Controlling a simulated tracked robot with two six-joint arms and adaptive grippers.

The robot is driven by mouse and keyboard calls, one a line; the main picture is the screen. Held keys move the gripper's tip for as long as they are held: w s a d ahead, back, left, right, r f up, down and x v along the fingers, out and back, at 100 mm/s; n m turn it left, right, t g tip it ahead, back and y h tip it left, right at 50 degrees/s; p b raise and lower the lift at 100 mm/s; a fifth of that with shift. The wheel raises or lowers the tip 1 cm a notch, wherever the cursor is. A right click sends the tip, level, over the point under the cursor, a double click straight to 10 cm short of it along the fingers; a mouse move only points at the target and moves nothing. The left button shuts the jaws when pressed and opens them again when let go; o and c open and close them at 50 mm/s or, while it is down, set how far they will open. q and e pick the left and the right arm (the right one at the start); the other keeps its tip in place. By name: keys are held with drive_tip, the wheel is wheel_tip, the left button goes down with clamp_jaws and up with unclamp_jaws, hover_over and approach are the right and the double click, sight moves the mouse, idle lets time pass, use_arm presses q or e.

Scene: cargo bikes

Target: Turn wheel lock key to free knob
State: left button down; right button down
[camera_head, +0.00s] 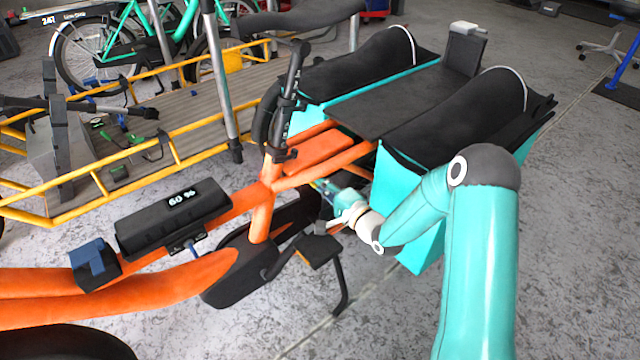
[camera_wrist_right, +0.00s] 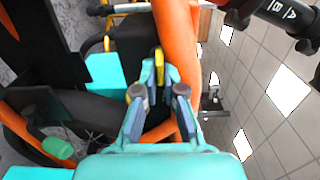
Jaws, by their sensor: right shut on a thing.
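The orange cargo bike (camera_head: 265,205) stands in front of me. My right arm reaches in from the right, and my right gripper (camera_head: 328,192) is low behind the bike's seat tube, beside the rear wheel. In the right wrist view my right gripper (camera_wrist_right: 160,78) is shut on a small yellow piece (camera_wrist_right: 159,60), which looks like the wheel lock key. The lock body behind it is mostly hidden by the fingers and frame. A rounded green part (camera_wrist_right: 57,147) shows at lower left in the wrist view; I cannot tell if it is the knob. My left gripper is out of view.
A teal and black pannier (camera_head: 410,240) hangs right beside my right forearm. The pedal (camera_head: 318,250) and crank are just below the gripper. A yellow-railed cargo bed (camera_head: 175,105) stands behind.

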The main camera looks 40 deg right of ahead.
drive_tip(key=shift+d+f, duration=0.15)
drive_tip(key=shift+d, duration=0.1)
drive_tip(key=c, duration=1.4)
unclamp_jaws()
drive_tip(key=shift+o, duration=0.6)
drive_tip(key=shift+a, duration=0.1)
drive_tip(key=shift+s, duration=0.15)
drive_tip(key=s, duration=1.1)
drive_tip(key=shift+s+d, duration=0.35)
drive_tip(key=shift+d, duration=0.1)
